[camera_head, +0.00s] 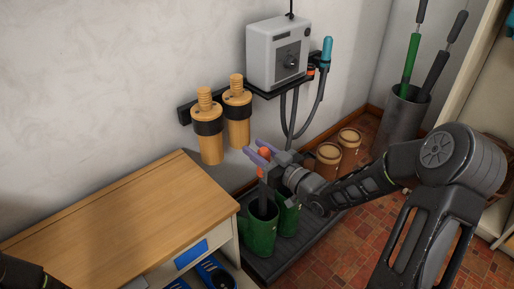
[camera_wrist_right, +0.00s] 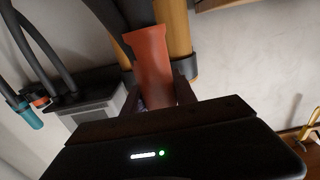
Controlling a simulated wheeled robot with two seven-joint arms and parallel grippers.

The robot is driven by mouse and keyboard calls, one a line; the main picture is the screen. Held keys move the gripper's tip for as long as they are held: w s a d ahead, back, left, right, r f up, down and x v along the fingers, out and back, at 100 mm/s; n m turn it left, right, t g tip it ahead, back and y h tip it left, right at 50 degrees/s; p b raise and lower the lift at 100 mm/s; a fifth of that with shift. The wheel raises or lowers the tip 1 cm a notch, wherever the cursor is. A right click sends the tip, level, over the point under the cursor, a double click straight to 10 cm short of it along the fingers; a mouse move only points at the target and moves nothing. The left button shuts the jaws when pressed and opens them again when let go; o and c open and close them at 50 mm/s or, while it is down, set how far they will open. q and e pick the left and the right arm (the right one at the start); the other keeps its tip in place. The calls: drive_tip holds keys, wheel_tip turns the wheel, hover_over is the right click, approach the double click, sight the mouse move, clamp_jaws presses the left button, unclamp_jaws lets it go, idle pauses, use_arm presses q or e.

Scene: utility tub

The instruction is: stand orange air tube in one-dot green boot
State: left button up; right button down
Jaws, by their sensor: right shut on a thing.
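The orange air tube (camera_head: 263,154) has an orange end and a dark hose. My right gripper (camera_head: 262,158) is shut on the orange end, above the green boots. In the right wrist view the orange end (camera_wrist_right: 150,60) sits between the fingers. The dark hose part hangs down at the mouth of the left green boot (camera_head: 258,234); I cannot tell how deep it reaches. The other green boot (camera_head: 288,217) stands close behind it to the right, partly hidden by my gripper. No dots are readable on either boot.
Both boots stand on a dark tray (camera_head: 312,238). A wooden-topped bench (camera_head: 125,220) is at left. Tan cylinders (camera_head: 207,140) hang on the wall behind. A grey box (camera_head: 277,55) and teal tube (camera_head: 326,52) are on a shelf. Tan pots (camera_head: 328,158) stand at right.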

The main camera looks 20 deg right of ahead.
sight(263, 186)
wheel_tip(263, 186, down, 12)
drive_tip(key=b, duration=0.3)
drive_tip(key=shift+b, duration=0.35)
idle(0.4)
drive_tip(key=c, duration=0.9)
unclamp_jaws()
